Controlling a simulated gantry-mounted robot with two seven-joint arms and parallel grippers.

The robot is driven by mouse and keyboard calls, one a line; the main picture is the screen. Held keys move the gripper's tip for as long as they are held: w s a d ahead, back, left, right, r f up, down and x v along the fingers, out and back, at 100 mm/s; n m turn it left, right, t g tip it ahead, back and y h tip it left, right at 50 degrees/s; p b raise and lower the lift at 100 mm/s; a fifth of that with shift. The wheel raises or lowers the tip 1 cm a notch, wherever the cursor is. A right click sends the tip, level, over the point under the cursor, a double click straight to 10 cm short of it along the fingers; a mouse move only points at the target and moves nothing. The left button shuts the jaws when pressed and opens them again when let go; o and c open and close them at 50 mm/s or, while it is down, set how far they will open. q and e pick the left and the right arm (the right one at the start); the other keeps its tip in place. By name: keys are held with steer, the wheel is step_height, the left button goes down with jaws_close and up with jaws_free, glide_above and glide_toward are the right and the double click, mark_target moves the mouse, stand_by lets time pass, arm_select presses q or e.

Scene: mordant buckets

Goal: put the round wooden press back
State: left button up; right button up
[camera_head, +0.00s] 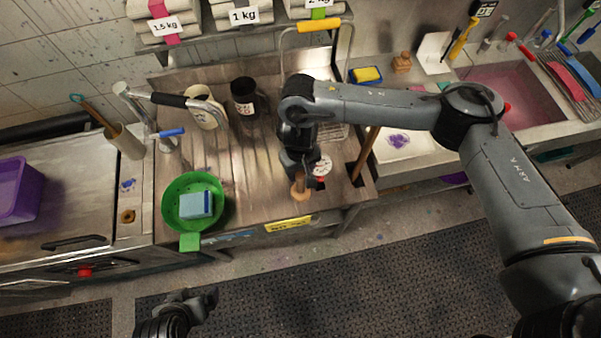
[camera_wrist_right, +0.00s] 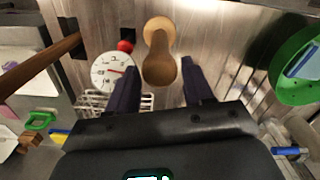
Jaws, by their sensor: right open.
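The round wooden press (camera_head: 298,188) is on the steel drainboard near its front edge. In the right wrist view the press (camera_wrist_right: 158,60) has a round end and a longer pale-brown body. My right gripper (camera_head: 301,172) is above it, open; in the wrist view its two dark fingers (camera_wrist_right: 159,76) lie either side of the press's near end, with gaps visible. Whether they reach down to its height I cannot tell. My left gripper (camera_head: 203,297) is low over the floor mat, away from the counter; its jaws are unclear.
A white dial (camera_wrist_right: 113,72) and a red knob (camera_wrist_right: 125,46) are close beside the press. A wooden handle (camera_head: 366,155) leans at right. A dark jar (camera_head: 243,95) and pale jug (camera_head: 205,108) stand behind.

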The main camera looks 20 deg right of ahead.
step_height(320, 180, up, 6)
steer(key=shift+f+p, duration=0.25)
steer(key=shift+p, duration=0.1)
steer(key=s+a+f+n+t+y, duration=0.1)
steer(key=s+a+f+n+y, duration=0.15)
steer(key=a, duration=0.65)
steer(key=s+a+f+n+y, duration=0.1)
steer(key=s+a+n+y, duration=0.25)
steer(key=a, duration=0.45)
steer(key=s+a+r+n+t+y, duration=0.1)
steer(key=s+a+r+t+y, duration=0.25)
steer(key=a+r, duration=0.5)
steer(key=w+d+f+m+t+h, duration=0.1)
steer(key=d+f+m+t+h, duration=0.15)
steer(key=d, duration=0.65)
steer(key=d+f+m+t+h, duration=0.1)
steer(key=d+m+h, duration=0.15)
steer(key=d, duration=0.65)
steer(key=s+d+f+g+h, duration=0.2)
steer(key=s+d+f, duration=0.1)
steer(key=s+d, duration=0.3)
steer(key=s+d+f+g+h, duration=0.2)
steer(key=s+d, duration=0.4)
steer(key=d, duration=0.3)
steer(key=shift+d+f+m, duration=0.2)
steer(key=shift+f+m, duration=0.2)
steer(key=shift+f, duration=0.5)
